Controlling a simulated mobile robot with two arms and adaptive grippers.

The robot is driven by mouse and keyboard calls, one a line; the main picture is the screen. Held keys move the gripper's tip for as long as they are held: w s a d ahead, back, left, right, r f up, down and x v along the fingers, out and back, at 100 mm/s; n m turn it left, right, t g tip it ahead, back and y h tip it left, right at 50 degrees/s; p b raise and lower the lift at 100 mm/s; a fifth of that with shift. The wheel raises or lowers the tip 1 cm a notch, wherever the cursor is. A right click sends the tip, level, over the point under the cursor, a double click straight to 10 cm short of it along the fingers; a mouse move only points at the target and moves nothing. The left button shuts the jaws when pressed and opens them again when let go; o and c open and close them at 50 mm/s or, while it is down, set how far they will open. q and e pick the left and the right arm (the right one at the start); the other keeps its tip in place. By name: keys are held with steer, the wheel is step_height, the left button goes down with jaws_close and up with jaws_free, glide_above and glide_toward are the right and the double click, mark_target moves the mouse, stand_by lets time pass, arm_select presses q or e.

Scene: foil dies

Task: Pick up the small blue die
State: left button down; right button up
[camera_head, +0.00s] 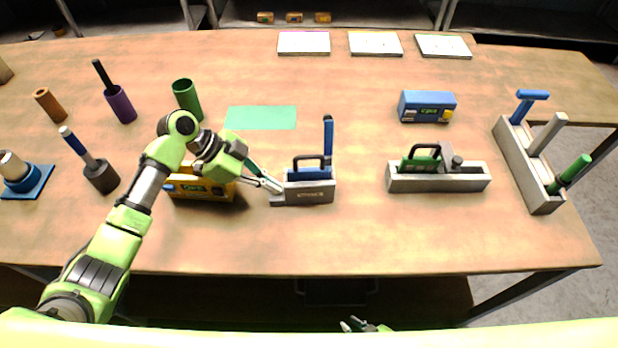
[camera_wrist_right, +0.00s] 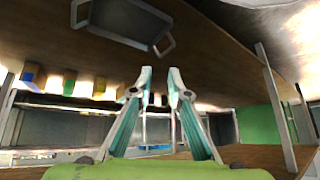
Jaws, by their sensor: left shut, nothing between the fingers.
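A small blue die (camera_head: 310,174) with a dark handle sits in a small grey holder (camera_head: 312,194) at the middle of the table. A blue lever stands up behind its right end.
A yellow block (camera_head: 205,189) lies under my left wrist. A grey rack (camera_head: 530,165) stands near the right edge. The table's front middle is clear. The right wrist view shows the tabletop's underside (camera_wrist_right: 225,60).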

mark_target(307, 156)
steer(key=a+r+t+y, duration=0.3)
steer(key=a+r+y, duration=0.7)
steer(key=a+r, duration=1.5)
step_height(307, 156, up, 13)
steer(key=w+a+m+t+y, duration=0.1)
steer(key=w+a+m+t, duration=0.1)
steer(key=w+m+t, duration=0.1)
steer(key=w+d+m, duration=0.1)
steer(key=w+d, duration=0.1)
steer(key=d, duration=0.2)
steer(key=w+d+r+m, duration=0.1)
steer(key=w+d+m, duration=0.1)
steer(key=w+d, duration=0.1)
steer(key=w+d+r+m+t, duration=0.1)
steer(key=w+d+m, duration=0.1)
steer(key=d, duration=0.3)
steer(key=shift+w+d+h, duration=0.25)
steer(key=shift+w+h, duration=0.15)
steer(key=shift+w, duration=0.1)
steer(key=w+d+r+m, duration=0.5)
steer(key=d, duration=0.4)
steer(key=x, duration=0.3)
steer(key=w+d+x, duration=0.1)
steer(key=x, duration=0.7)
steer(key=shift+w+r, duration=0.3)
steer(key=shift+r, duration=0.05)
steer(key=shift+w+a, duration=0.3)
steer(key=shift+a, duration=0.1)
jaws_close()
